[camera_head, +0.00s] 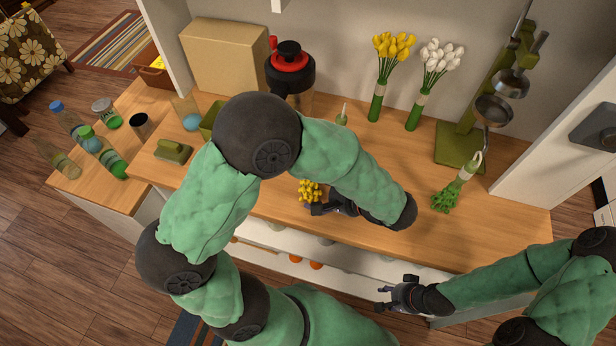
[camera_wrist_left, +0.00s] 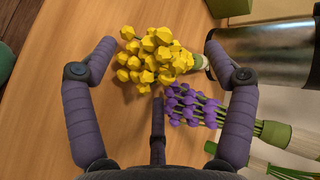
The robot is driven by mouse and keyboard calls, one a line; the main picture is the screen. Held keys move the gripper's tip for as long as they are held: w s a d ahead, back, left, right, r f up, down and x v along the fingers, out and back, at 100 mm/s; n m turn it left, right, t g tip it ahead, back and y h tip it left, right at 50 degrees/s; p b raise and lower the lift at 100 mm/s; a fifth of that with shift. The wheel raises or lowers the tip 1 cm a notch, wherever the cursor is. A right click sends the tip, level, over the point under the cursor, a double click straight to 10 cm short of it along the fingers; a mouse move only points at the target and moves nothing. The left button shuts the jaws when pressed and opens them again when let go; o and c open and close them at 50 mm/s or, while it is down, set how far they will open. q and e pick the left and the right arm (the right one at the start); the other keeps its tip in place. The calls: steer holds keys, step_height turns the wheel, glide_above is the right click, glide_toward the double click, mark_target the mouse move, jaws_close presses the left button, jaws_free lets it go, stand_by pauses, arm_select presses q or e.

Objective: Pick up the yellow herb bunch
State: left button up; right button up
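The yellow herb bunch (camera_head: 310,190) lies on the wooden counter; only its yellow heads show in the head view, as my left arm hides the rest. In the left wrist view, the yellow bunch (camera_wrist_left: 155,55) lies between the spread fingers of my left gripper (camera_wrist_left: 160,48), its pale wrapped stem end pointing right. My left gripper (camera_head: 318,205) is open and holds nothing. A purple bunch (camera_wrist_left: 195,105) lies close beside the yellow one, near the gripper's middle finger. My right gripper (camera_head: 383,297) looks open and empty, in front of the counter's front edge.
A green herb bunch (camera_head: 447,195) lies at the counter's right. Yellow flowers (camera_head: 392,48) and white flowers (camera_head: 441,57) stand at the back. A shiny metal cylinder (camera_wrist_left: 265,55) is close to the right finger. Several bottles (camera_head: 100,150) stand on the left counter.

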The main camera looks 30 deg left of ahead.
arm_select(q)
steer(key=c, duration=0.7)
steer(key=shift+r, duration=0.1)
steer(key=shift+r, duration=0.2)
step_height(320, 180, up, 3)
steer(key=shift+r+p, duration=0.1)
steer(key=shift+p, duration=0.75)
steer(key=c, duration=0.5)
steer(key=s+d+r+p, duration=0.1)
steer(key=s+r+p, duration=0.1)
steer(key=s+r, duration=0.3)
steer(key=shift+d+r, duration=0.2)
steer(key=shift+r, duration=0.3)
steer(key=s+r, duration=0.1)
steer(key=s, duration=0.1)
steer(key=s+d+r+p, duration=0.1)
steer(key=s, duration=0.1)
steer(key=s+p, duration=0.1)
steer(key=s, duration=0.2)
steer(key=shift+d+r, duration=0.4)
steer(key=shift+s+d+r, duration=0.1)
steer(key=shift+s+r, duration=0.1)
steer(key=shift+s, duration=0.55)
